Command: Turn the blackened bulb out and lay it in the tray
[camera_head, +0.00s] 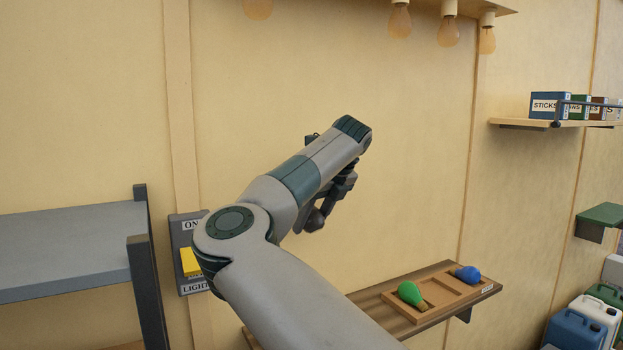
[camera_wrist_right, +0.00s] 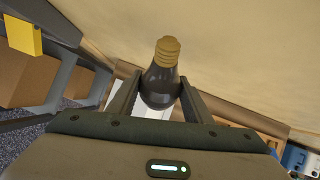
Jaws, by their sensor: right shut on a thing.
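My right gripper (camera_head: 312,217) is shut on the blackened bulb (camera_head: 316,222), raised in front of the wall in the head view. In the right wrist view the dark bulb (camera_wrist_right: 160,86) sits between the two fingers (camera_wrist_right: 160,100), its brass screw cap pointing up, away from the palm. The wooden tray (camera_head: 441,292) is on a low shelf at the lower right of the head view. A green bulb (camera_head: 410,292) and a blue bulb (camera_head: 468,274) lie in it, with bare compartment space between them. My left gripper is not in view.
A yellow switch (camera_head: 190,262) is on the wall behind my arm. A grey shelf (camera_head: 65,245) stands at left. Boxes (camera_head: 549,106) sit on a right shelf, and canisters (camera_head: 575,331) stand at lower right.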

